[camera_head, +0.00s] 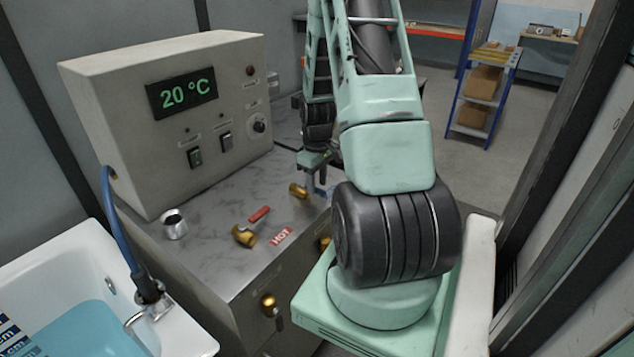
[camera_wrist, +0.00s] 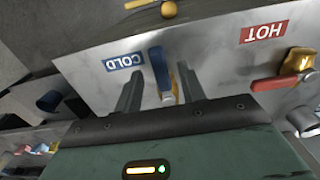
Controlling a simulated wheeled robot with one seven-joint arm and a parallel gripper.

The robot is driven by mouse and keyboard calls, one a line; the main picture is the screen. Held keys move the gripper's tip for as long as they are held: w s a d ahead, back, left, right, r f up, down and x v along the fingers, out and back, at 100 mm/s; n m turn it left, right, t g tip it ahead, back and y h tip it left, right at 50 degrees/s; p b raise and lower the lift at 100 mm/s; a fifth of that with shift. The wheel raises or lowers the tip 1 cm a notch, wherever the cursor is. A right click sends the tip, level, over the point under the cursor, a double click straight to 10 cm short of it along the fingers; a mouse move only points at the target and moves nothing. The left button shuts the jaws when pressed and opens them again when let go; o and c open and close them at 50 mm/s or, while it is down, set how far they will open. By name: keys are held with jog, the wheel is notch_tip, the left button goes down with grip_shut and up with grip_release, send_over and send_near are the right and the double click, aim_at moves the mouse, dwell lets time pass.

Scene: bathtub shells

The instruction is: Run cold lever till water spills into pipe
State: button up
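The blue cold lever (camera_wrist: 158,70) is upright in the wrist view beside the blue COLD label (camera_wrist: 122,62). My gripper (camera_wrist: 160,84) is open, with one finger on each side of the lever and gaps visible. In the head view my gripper (camera_head: 314,178) is at the counter's far side, beside a brass valve (camera_head: 298,190); the blue lever (camera_head: 322,191) is partly hidden by my arm. The white tub (camera_head: 198,345) holds blue water (camera_head: 85,332). A round metal opening (camera_head: 110,287) in its wall, perhaps the overflow pipe, sits above the water.
The red hot lever (camera_head: 260,213) with its brass valve (camera_head: 244,236) and HOT label (camera_head: 282,235) is nearer on the counter. A control box (camera_head: 180,125) reads 20 °C. A silver cup-like part (camera_head: 174,224) stands left. A blue hose (camera_head: 118,225) runs to the tub spout.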

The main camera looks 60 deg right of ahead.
jog(key=shift+f, duration=0.55)
grip_shut()
